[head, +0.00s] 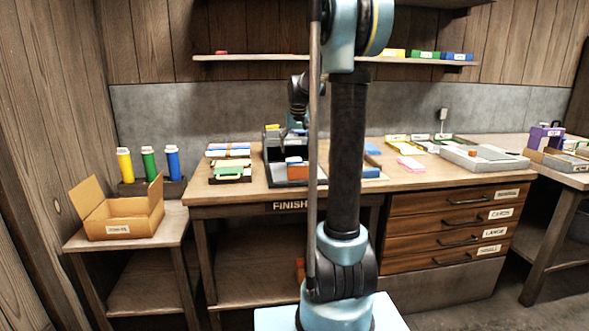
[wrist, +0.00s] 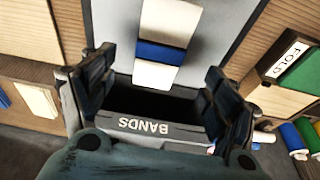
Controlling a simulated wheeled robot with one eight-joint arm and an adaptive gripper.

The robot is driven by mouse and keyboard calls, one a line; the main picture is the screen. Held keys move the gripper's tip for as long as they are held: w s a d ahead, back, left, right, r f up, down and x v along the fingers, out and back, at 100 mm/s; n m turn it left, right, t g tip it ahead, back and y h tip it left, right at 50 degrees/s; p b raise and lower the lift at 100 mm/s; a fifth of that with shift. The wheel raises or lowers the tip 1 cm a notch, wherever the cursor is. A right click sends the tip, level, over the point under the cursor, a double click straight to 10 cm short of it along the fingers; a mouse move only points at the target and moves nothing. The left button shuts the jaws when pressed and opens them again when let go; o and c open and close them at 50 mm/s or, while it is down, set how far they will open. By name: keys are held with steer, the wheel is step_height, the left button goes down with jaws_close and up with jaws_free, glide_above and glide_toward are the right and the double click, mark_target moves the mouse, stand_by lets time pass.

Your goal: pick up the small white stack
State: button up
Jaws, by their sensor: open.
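A small white stack with a blue band across it (wrist: 164,24) lies on a grey surface in the upper middle of the wrist view. My gripper (wrist: 160,70) is open, its fingers on either side of the stack's near end. I cannot tell whether they touch it. A dark bin labelled BANDS (wrist: 150,127) lies between the fingers, just below the stack. In the head view my gripper (head: 295,132) is over the dark tray on the bench, partly hidden by my arm. The stack cannot be made out clearly there.
A green item beside a FOLD label (wrist: 300,75) is at the right of the wrist view. Pale stacks (wrist: 37,98) lie at the left. In the head view, an open cardboard box (head: 118,215) stands on a low side table, and shelves (head: 270,57) hang above the bench.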

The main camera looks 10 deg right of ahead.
mark_target(295, 163)
steer(key=shift+x, duration=3.65)
steer(key=shift+c, duration=0.2)
steer(key=c, duration=1.2)
steer(key=shift+r, duration=0.2)
steer(key=shift+c, duration=0.2)
